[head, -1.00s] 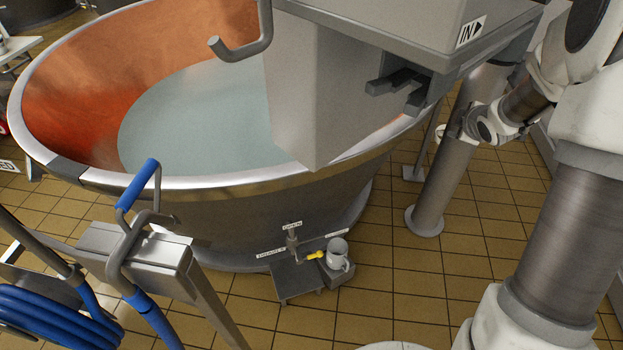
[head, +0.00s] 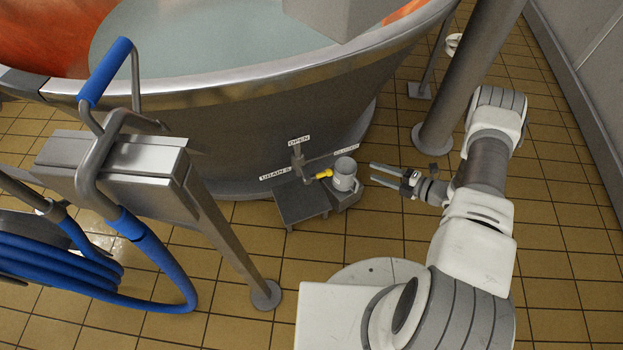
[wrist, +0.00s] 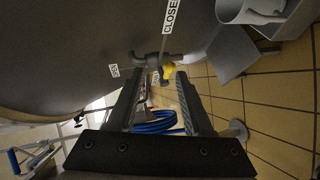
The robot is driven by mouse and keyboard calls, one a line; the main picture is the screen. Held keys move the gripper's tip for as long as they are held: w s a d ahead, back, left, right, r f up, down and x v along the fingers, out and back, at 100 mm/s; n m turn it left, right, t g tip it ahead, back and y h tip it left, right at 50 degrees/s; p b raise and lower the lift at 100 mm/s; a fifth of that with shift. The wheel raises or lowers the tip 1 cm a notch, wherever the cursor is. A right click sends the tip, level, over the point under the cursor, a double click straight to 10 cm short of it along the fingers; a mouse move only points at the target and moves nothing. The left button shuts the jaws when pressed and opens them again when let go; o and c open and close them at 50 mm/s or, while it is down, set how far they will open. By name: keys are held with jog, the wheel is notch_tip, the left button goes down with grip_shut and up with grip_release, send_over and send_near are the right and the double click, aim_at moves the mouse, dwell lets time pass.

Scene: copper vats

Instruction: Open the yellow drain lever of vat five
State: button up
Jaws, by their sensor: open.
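The yellow drain lever (head: 322,174) is low on the front of the copper vat (head: 240,130), by a label reading DRAIN 5. Its yellow grip points right, towards the CLOSED label's side; the OPEN label (head: 298,141) is above the valve. My gripper (head: 372,173) is open and empty, right of the lever with a grey jug (head: 344,177) between them in the head view. In the wrist view, the yellow grip (wrist: 169,70) shows ahead between the open fingers (wrist: 160,80), nearer the right one. It appears apart from them. The CLOSED label (wrist: 171,15) is above it.
The jug stands on a small grey block beside a low grey stand (head: 301,204) under the valve. A metal post (head: 465,90) rises behind my arm. A rack with a blue-gripped hook (head: 106,72) and blue hose (head: 70,260) is at left. Tiled floor is clear in front.

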jog(key=y+b, duration=0.1)
jog(key=y, duration=0.1)
send_near(317, 176)
jog(key=shift+n+g, duration=0.4)
jog(key=shift+n, duration=0.1)
jog(key=b+x, duration=0.2)
jog(key=x, duration=0.3)
jog(key=b+x, duration=0.2)
jog(key=x, duration=0.3)
jog(key=shift+w+f, duration=0.25)
grip_shut()
jog(key=shift+s, duration=0.15)
dwell(0.3)
